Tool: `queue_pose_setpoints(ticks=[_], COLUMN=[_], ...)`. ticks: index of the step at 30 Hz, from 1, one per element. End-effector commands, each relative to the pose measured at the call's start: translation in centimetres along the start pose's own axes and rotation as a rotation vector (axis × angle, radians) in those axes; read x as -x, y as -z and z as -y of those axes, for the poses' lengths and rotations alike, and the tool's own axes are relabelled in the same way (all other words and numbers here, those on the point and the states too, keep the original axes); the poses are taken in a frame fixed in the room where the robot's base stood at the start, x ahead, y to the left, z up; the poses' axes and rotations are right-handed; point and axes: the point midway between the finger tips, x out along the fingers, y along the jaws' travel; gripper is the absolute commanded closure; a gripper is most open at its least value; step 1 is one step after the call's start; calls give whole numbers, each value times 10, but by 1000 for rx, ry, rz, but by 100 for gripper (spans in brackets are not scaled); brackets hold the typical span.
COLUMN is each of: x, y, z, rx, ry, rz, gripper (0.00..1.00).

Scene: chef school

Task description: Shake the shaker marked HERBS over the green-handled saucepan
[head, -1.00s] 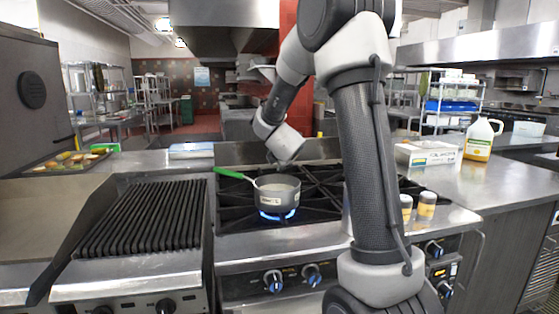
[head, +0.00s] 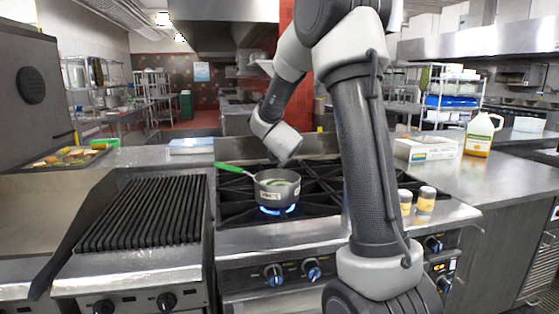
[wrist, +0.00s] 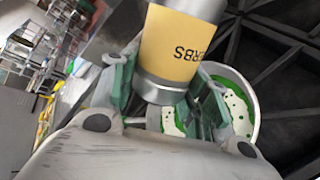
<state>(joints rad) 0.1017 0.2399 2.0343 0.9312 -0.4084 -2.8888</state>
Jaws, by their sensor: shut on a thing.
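The green-handled saucepan (head: 270,193) stands on a lit burner with a blue flame, its green handle (head: 230,168) pointing back left. Inside it are pale and green contents. It also shows in the wrist view (wrist: 249,92), with green flecks on white, beyond the fingers. My gripper (wrist: 165,88) is shut on the shaker marked HERBS (wrist: 182,45), which has a yellow label and a silver end. The lettering appears upside down there; its true tilt is unclear. In the head view my wrist is above and behind the saucepan; the fingers and shaker cannot be made out.
Two more yellow-labelled shakers (head: 426,200) (head: 405,202) stand on the right front of the stove. A ridged grill (head: 140,212) is left of the burners. A white box (head: 426,148) and a yellow jug (head: 480,135) stand on the right counter. A food tray (head: 60,158) is far left.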

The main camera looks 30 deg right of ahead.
Motion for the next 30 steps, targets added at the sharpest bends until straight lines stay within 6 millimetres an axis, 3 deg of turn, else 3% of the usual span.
queue_pose_setpoints(ticks=[2,8,12,19,25,30], x=[2,-10,-9,2,-9,-9], y=[-2,13,11,-2,12,11], z=[-3,18,16,-4,18,16], rx=[-1,4,0,-1,4,0], ry=[0,3,0,-1,4,-1], rz=[-1,-4,-1,-1,-4,-1], gripper=[83,83,83,83,83,83])
